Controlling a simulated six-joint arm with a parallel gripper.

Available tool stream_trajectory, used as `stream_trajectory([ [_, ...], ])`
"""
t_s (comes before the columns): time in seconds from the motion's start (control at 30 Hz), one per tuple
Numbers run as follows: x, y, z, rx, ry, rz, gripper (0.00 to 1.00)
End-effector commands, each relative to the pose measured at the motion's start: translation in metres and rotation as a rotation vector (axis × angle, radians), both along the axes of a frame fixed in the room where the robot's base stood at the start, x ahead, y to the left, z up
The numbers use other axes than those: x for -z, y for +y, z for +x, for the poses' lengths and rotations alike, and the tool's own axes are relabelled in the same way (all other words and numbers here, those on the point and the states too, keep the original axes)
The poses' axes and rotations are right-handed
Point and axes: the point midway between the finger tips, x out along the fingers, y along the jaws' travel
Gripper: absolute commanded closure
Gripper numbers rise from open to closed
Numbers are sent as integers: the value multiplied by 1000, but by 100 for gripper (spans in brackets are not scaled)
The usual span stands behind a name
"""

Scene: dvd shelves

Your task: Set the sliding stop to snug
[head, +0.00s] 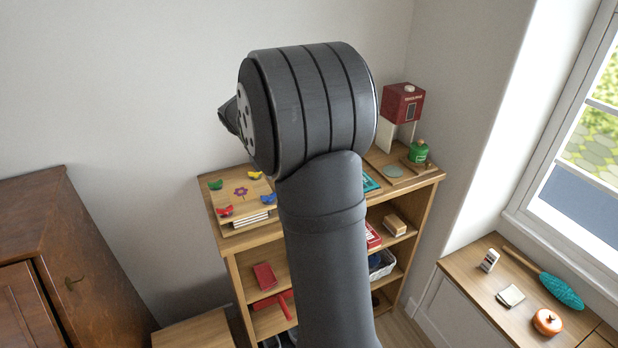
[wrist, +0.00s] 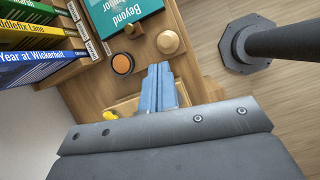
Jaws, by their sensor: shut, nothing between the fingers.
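My gripper (wrist: 160,70) is shut and empty in the wrist view, its two blue fingers together over a wooden shelf top (wrist: 88,92). Just beyond the fingertips are a round pale wooden knob (wrist: 168,42), an orange disc with a dark rim (wrist: 122,63) and a small brown block (wrist: 133,30). I cannot tell which part, if any, is the sliding stop. A row of books (wrist: 38,62) with blue, yellow and green spines lies at the left. A teal book (wrist: 118,10) is at the top. In the head view my arm hides the middle of the bookcase (head: 236,243).
A yellow piece (wrist: 110,116) shows beside the fingers. A dark post on a base (wrist: 240,48) stands at the right. In the head view, a red box (head: 403,102) and a green pot (head: 418,151) stand on the bookcase's right end. A dark wooden cabinet (head: 90,255) is at the left.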

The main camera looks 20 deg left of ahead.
Motion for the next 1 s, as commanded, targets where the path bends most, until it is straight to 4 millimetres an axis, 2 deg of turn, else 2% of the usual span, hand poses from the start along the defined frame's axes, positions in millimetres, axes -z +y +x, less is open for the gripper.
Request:
stream_trajectory([
  [0.03,5,-17,9,113,34,63,100],
  [0.27,14,-66,40,612,179,381,100],
  [0.5,-1,-114,82,1095,305,723,100],
  [0.6,-12,-132,98,1242,345,843,100],
  [0.8,-27,-153,116,1397,393,980,100],
  [1.0,-18,-147,118,1416,405,996,100],
])
